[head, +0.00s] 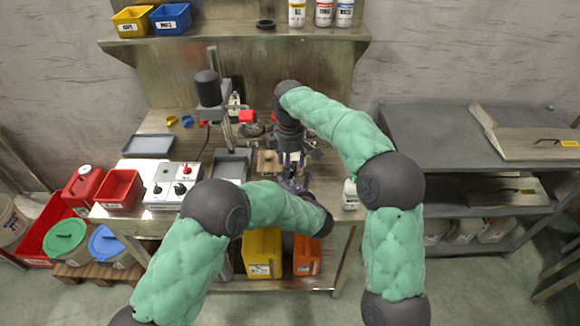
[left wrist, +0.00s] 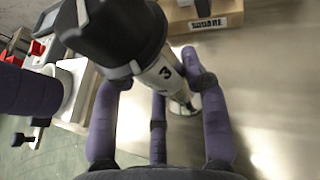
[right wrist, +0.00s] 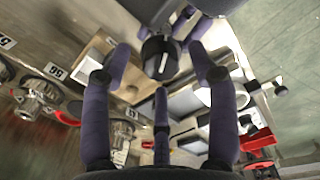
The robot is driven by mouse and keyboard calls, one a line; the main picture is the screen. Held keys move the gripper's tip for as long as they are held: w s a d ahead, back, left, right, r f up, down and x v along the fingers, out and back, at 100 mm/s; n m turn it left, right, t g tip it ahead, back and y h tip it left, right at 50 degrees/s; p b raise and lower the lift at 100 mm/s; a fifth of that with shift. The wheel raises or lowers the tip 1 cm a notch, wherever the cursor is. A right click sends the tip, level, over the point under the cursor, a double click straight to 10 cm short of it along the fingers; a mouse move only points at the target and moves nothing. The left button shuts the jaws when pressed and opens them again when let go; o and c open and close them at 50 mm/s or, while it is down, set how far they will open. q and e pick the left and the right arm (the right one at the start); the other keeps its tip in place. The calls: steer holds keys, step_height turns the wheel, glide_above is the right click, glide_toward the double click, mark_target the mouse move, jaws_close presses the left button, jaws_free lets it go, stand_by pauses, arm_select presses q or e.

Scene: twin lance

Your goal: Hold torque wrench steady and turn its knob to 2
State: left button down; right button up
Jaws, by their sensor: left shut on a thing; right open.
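The torque wrench has a black knob (left wrist: 112,35) with a white pointer line and a pale collar (left wrist: 165,72) showing a 3. My left gripper (left wrist: 160,85) is shut on the wrench, its purple fingers around the body below the knob. In the head view my left gripper (head: 293,184) is low at the bench front, and the wrench is mostly hidden. My right gripper (right wrist: 160,70) is open, with its fingers spread around the knob (right wrist: 159,57); I cannot tell whether they touch it. In the head view my right gripper (head: 290,155) points down, just above the left one.
A block labelled SQUARE (left wrist: 207,23) stands beside the wrench. A white bottle (head: 350,194) is at the right front. Red bin (head: 119,188) is left.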

steer(key=shift+f, duration=0.85)
steer(key=c, duration=1.1)
steer(key=shift+d+m, duration=0.15)
steer(key=shift+m, duration=0.35)
steer(key=shift+c, duration=0.3)
steer(key=m, duration=0.2)
steer(key=shift+m, duration=0.3)
steer(key=shift+s+m, duration=0.15)
steer(key=shift+m, duration=1.95)
steer(key=shift+f, duration=0.1)
